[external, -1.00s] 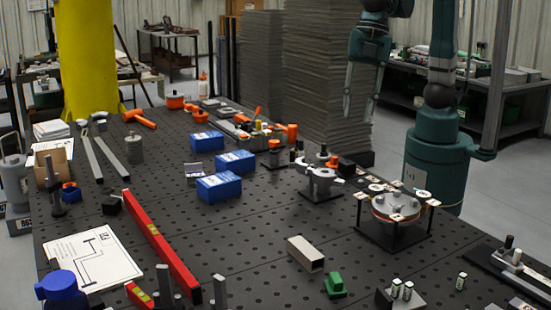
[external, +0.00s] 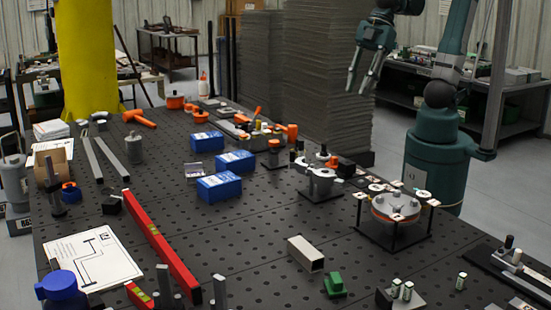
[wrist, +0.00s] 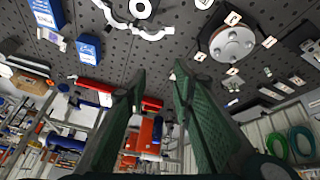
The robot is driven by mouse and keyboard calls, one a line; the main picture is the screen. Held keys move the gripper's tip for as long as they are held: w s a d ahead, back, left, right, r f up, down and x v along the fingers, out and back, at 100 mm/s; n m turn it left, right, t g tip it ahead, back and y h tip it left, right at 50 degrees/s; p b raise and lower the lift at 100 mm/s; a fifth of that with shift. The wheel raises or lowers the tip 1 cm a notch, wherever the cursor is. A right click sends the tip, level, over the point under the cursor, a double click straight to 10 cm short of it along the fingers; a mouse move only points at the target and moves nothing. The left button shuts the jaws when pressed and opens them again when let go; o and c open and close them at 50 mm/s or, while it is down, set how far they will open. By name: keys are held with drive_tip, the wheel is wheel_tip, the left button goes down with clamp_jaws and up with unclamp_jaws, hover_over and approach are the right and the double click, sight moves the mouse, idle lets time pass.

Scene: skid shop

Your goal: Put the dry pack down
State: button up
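I cannot tell for certain which item is the dry pack. Three blue boxes (external: 219,186) lie on the black perforated table, and a small pale printed packet (external: 194,170) lies just left of them. In the wrist view, a blue box (wrist: 88,48) and the pale packet (wrist: 52,38) show at upper left. My gripper (external: 359,90) hangs in the air over the far right side of the table, well apart from these. In the wrist view its two green fingers (wrist: 159,80) stand apart with nothing held between them.
A grey clamp fixture (external: 320,182) and a round flange on a black stand (external: 397,208) stand nearest below my gripper. A red level (external: 160,245) and a white drawing (external: 92,258) lie at front left. Stacked grey sheets (external: 325,80) rise behind the table.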

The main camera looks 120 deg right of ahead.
drive_tip(key=s+d+f+m+t, duration=0.1)
drive_tip(key=s+d+f+m, duration=0.3)
drive_tip(key=s+d, duration=0.4)
drive_tip(key=shift+s+d+f+t+h, duration=0.35)
drive_tip(key=shift+s+f, duration=0.5)
drive_tip(key=shift+s, duration=1.3)
